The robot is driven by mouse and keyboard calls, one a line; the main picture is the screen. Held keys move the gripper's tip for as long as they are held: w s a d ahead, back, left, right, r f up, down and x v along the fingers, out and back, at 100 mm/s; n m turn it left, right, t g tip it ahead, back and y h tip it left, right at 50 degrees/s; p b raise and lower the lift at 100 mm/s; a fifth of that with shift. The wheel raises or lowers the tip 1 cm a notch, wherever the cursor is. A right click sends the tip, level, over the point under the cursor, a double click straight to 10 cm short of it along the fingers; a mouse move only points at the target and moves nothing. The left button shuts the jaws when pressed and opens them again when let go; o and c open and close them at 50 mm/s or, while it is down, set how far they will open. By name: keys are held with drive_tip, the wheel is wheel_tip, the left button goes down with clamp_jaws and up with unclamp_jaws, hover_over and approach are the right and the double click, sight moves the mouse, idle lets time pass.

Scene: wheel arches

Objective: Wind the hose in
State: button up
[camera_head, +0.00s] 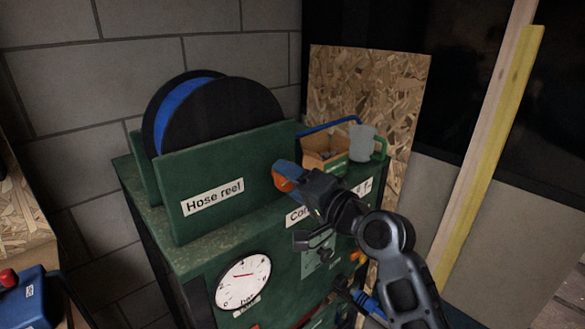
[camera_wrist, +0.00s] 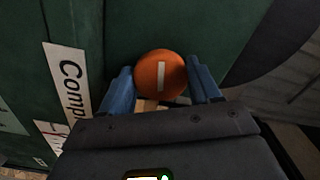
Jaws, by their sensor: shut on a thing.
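The hose reel (camera_head: 226,116) stands in a green housing with a "Hose reel" label (camera_head: 212,197). Its black side discs stand upright, with blue hose (camera_head: 178,108) wound between them. My gripper (camera_head: 288,174) is at the right end of the housing. Its blue fingers are shut on an orange round knob (camera_head: 283,184). In the wrist view the knob (camera_wrist: 161,74) sits between the two fingers and has a white upright line on its face. What lies behind the knob is hidden.
A pressure gauge (camera_head: 243,281) is on the front of the green cabinet. A cardboard box (camera_head: 322,150) and a grey jug-like thing (camera_head: 363,143) stand behind my gripper. A chipboard panel (camera_head: 400,95) leans behind them. A blue toolbox-like thing (camera_head: 28,304) is at lower left.

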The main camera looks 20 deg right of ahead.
drive_tip(key=m+p, duration=0.2)
drive_tip(key=m, duration=0.2)
drive_tip(key=shift+m+p, duration=0.3)
drive_tip(key=m, duration=0.6)
drive_tip(key=shift+r+m, duration=0.1)
drive_tip(key=shift+m, duration=0.2)
drive_tip(key=o, duration=1.1)
drive_tip(key=shift+c, duration=0.2)
drive_tip(key=b+v, duration=0.1)
drive_tip(key=v, duration=0.6)
drive_tip(key=shift+s+d, duration=0.15)
drive_tip(key=shift+s, duration=0.2)
